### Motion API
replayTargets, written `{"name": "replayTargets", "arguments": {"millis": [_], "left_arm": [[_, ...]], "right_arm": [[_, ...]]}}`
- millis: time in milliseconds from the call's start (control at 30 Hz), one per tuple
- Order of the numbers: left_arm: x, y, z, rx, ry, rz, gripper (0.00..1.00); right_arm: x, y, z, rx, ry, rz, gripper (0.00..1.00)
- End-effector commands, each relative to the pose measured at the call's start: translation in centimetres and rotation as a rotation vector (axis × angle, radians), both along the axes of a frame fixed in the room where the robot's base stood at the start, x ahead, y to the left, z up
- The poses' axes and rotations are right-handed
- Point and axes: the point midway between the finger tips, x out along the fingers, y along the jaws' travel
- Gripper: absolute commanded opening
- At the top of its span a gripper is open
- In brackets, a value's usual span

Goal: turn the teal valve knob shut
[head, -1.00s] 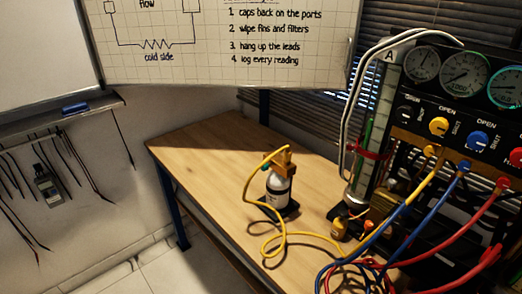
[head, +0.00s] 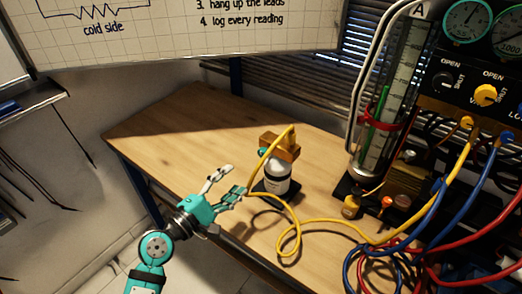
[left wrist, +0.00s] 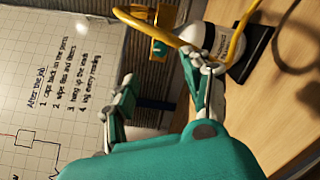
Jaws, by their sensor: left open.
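The teal valve knob (head: 263,152) sits on the left side of a brass valve block (head: 283,147). The block tops a small white cylinder with a dark band (head: 277,178) standing upright on a black base on the bench. A yellow hose runs from the block. My left gripper (head: 236,181) is open and empty, left of the cylinder and lower than the knob in the picture, apart from the knob. My right gripper is out of view.
The wooden bench (head: 185,135) is clear at its left. The yellow hose (head: 284,245) loops in front of the cylinder. A gauge panel (head: 470,90), a glass column (head: 390,90) and tangled hoses crowd the right. A whiteboard (head: 165,35) hangs behind.

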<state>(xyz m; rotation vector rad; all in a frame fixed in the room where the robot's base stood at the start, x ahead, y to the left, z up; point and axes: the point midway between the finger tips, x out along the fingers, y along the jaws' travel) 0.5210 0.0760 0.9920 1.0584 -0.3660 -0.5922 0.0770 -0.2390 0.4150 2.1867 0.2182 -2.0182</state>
Motion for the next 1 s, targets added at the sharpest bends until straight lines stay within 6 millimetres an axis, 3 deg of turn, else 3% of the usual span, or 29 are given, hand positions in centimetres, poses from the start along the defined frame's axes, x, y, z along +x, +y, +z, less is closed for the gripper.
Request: {"name": "replayTargets", "arguments": {"millis": [200, 500, 700, 1000], "left_arm": [[4.0, -3.1, 0.3, -0.001, -0.001, 0.0, 0.5], [8.4, -6.5, 0.1, 0.001, -0.001, 0.0, 0.5], [9.7, -7.6, 0.0, 0.001, 0.0, 0.0, 0.5], [9.9, -7.8, 0.0, 0.003, -0.001, 0.0, 0.5]], "right_arm": [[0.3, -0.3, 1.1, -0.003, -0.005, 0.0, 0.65], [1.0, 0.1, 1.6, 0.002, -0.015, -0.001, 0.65], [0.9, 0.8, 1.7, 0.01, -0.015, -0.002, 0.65], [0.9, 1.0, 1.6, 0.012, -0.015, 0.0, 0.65]]}}
